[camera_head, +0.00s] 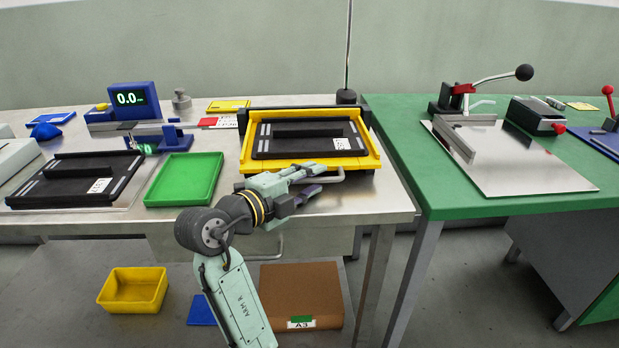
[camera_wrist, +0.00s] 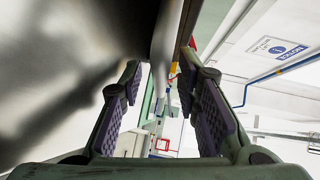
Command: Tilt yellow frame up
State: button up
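The yellow frame (camera_head: 370,160) lies flat on the steel table, around a dark plate (camera_head: 308,136) with a raised black bar and a white label. A pale grey bar handle (camera_head: 335,178) sticks out from its front edge. My gripper (camera_head: 318,179) is at that front edge, beside the handle. In the wrist view my gripper (camera_wrist: 160,85) is open, with dark purple pads apart. A grey bar (camera_wrist: 166,38), which looks like the handle, shows between and beyond the fingers. I cannot tell whether either finger touches it.
A green tray (camera_head: 185,180) and another dark plate (camera_head: 75,182) lie to the left. A thin upright rod on a black base (camera_head: 346,97) stands behind the frame. A green table (camera_head: 440,190) with a lever press (camera_head: 465,98) adjoins at right. A yellow bin (camera_head: 133,291) sits below.

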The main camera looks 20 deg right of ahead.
jog(key=shift+c, duration=0.2)
grip_shut()
dwell(0.7)
